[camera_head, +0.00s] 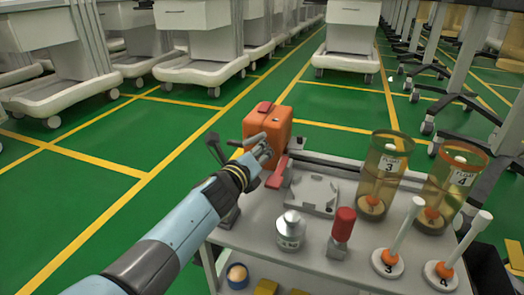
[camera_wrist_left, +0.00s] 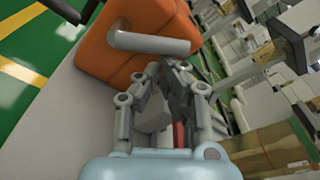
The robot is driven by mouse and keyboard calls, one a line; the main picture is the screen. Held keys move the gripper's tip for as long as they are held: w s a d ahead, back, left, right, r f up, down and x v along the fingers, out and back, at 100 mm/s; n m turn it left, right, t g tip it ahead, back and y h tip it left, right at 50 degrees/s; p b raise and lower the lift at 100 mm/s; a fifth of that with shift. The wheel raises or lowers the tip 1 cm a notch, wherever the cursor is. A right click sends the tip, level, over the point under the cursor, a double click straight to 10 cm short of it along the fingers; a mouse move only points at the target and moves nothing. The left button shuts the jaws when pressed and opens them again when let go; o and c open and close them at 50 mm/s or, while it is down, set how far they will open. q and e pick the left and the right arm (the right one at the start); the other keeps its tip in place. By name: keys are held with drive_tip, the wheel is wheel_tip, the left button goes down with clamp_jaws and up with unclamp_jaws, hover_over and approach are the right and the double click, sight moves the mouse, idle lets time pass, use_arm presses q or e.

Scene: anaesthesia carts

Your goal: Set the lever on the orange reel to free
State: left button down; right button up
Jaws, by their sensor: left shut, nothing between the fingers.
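The orange reel (camera_head: 268,128) stands at the back left edge of the cart top, and its orange housing (camera_wrist_left: 130,40) fills the upper left of the left wrist view. A light grey bar (camera_wrist_left: 150,43), which looks like the lever, lies across the housing just beyond my fingers. In the head view a grey bar (camera_head: 247,141) shows at the reel's near left side. My left gripper (camera_head: 263,150) is shut and empty in front of the reel. In the left wrist view my left gripper (camera_wrist_left: 170,72) is close below the bar; I cannot tell whether they touch. My right gripper is out of view.
The grey cart top (camera_head: 262,222) also bears a metal jar (camera_head: 291,232), a red-capped bottle (camera_head: 342,228), amber cylinders (camera_head: 384,172) and white-handled tools. A red part (camera_head: 277,173) sits beside my left gripper. Green floor is open to the left.

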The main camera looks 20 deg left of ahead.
sight(259, 136)
use_arm(q)
drive_tip(key=shift+r, duration=0.1)
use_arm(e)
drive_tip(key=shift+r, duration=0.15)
use_arm(q)
drive_tip(key=shift+r+n, duration=0.25)
drive_tip(key=shift+n, duration=0.25)
drive_tip(key=shift+a+r+n+t+h+p, duration=0.2)
drive_tip(key=shift+a+r+n+p, duration=0.1)
drive_tip(key=shift+r+n+p, duration=0.4)
drive_tip(key=shift+a+r+n+t+h+p, duration=0.15)
drive_tip(key=shift+a+r+n+p, duration=0.3)
drive_tip(key=shift+n, duration=0.45)
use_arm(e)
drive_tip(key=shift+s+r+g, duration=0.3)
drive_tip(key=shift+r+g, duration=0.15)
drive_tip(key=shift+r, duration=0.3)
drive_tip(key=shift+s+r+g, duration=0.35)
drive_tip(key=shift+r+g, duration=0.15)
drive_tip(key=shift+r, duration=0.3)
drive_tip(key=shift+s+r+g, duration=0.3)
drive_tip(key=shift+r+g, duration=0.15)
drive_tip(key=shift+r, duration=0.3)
use_arm(q)
drive_tip(key=shift+d+r, duration=0.1)
